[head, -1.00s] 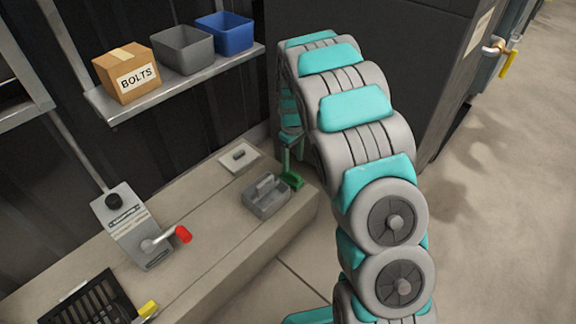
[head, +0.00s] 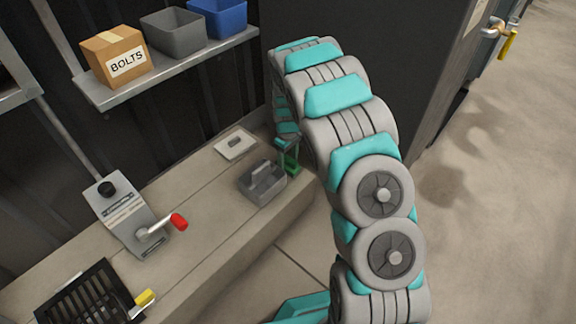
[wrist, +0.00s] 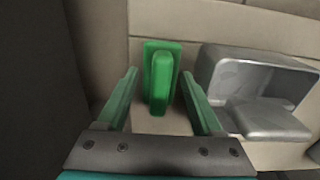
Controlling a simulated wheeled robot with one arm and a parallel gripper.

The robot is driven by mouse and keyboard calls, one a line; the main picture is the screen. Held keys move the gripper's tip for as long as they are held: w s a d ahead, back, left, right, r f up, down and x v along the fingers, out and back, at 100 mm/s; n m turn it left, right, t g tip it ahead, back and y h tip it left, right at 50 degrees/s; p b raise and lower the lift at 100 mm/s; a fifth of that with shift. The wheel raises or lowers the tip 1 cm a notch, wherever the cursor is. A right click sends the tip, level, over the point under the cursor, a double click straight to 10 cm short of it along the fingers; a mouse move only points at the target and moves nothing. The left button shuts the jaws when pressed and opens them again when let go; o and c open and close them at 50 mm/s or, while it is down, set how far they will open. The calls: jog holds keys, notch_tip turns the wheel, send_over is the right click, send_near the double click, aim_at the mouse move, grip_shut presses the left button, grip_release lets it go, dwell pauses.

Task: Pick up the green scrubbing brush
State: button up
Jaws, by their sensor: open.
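The green scrubbing brush (wrist: 160,82) lies on the bench top, with its raised handle facing my camera in the wrist view. My gripper (wrist: 160,92) is open, with one green finger on each side of the brush's near part and gaps between fingers and brush. In the head view my gripper (head: 288,158) points down at the bench's right end, partly hidden by my arm. A small piece of green shows there at the fingers; I cannot tell brush from finger in it.
A grey metal caddy (wrist: 250,85) stands close right of the brush; in the head view the caddy (head: 262,183) is left of my gripper. A dark surface (wrist: 35,90) rises at the left in the wrist view. A small pale plate (head: 234,144) lies behind the caddy.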

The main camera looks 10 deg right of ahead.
aim_at(288, 157)
grip_shut()
dwell(0.3)
notch_tip(288, 157, up, 10)
jog(key=shift+r+p, duration=0.1)
jog(key=shift+p, duration=0.6)
